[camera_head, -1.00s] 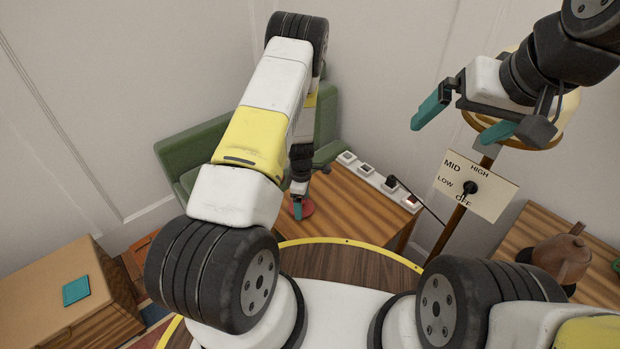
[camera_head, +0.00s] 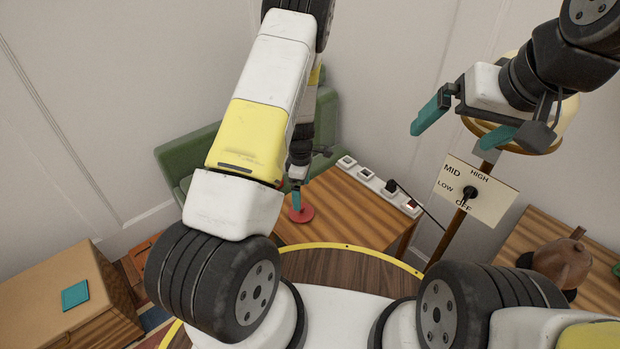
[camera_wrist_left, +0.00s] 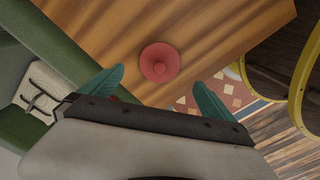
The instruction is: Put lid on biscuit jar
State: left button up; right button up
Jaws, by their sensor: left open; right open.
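A red round lid (camera_head: 304,216) with a small knob lies flat on the wooden table. It shows whole in the left wrist view (camera_wrist_left: 158,68), beyond and between my fingertips. My left gripper (camera_head: 296,199) is open above the lid and partly covers it in the head view; its two teal fingers (camera_wrist_left: 155,90) are apart with nothing between them. My right gripper (camera_head: 465,128) is open and empty, high at the upper right, in front of a round wooden-rimmed thing. I cannot make out a biscuit jar for certain.
A white power strip (camera_head: 378,184) runs along the table's back right edge. A dial sign (camera_head: 477,190) stands on a post beside it. A brown rounded pot (camera_head: 562,262) sits on the right table. A green seat (camera_head: 190,155) is behind left; a wooden box (camera_head: 50,285) is at left.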

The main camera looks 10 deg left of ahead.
pick_arm(q)
jog(key=s+d+r+m+t+h, duration=0.1)
jog(key=s+d+r+m, duration=0.2)
jog(key=r, duration=1.1)
jog(key=s+r+m+t+h, duration=0.2)
jog(key=r+m, duration=0.2)
jog(key=r, duration=1)
jog(key=s+a+r+m+t, duration=0.1)
jog(key=s+r+m+t, duration=0.2)
jog(key=s+r+m, duration=0.8)
jog(key=shift+s+r+y, duration=0.4)
jog(key=shift+s+r, duration=1.5)
jog(key=shift+s, duration=2.2)
jog(key=shift+a, duration=0.1)
